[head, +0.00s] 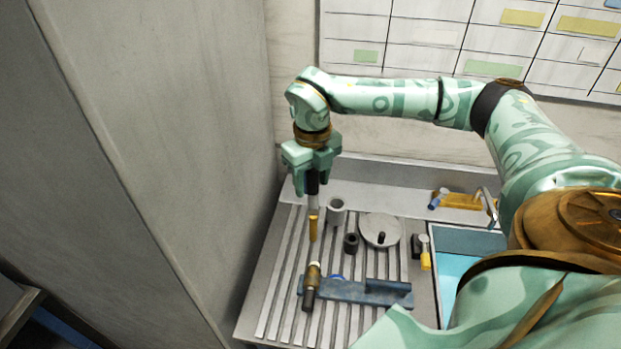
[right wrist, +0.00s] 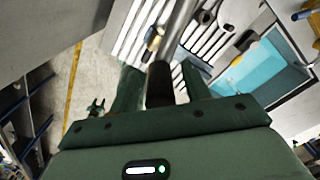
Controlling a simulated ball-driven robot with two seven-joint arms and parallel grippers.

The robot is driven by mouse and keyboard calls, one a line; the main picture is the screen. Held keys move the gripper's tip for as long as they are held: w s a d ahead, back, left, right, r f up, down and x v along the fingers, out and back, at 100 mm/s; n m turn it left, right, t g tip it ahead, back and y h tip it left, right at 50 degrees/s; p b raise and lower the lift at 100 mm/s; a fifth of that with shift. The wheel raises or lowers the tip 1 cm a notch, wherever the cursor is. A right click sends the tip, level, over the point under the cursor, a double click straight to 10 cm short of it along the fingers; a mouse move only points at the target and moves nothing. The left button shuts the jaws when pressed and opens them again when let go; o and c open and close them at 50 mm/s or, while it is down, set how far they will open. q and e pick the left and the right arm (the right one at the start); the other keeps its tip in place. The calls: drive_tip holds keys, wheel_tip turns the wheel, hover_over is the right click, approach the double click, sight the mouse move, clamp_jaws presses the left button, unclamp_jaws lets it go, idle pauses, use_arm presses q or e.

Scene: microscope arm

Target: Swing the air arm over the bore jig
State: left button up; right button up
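My right gripper (head: 313,180) points down over the left part of the ribbed bench. It is shut on the dark grip of a thin rod, with a grey shaft and a brass lower end (head: 313,226). In the right wrist view the dark grip (right wrist: 160,85) sits between the two green fingers. I take the rod for the air arm's nozzle; no link to a mount is visible. Below it, a blue bar-shaped fixture (head: 350,290), perhaps the bore jig, lies on the bench with a brass and black cylinder (head: 312,283) at its left end. My left gripper is out of view.
A round grey plate (head: 380,230) with a black knob, a grey cup (head: 336,211) and a small black ring (head: 351,243) stand right of the rod. A blue basin (head: 455,270) is at the right. A tall grey panel (head: 170,150) bounds the left.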

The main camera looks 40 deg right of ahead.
wheel_tip(320, 180, up, 16)
drive_tip(key=shift+r+b, duration=0.15)
drive_tip(key=shift+b, duration=0.15)
idle(0.3)
idle(0.5)
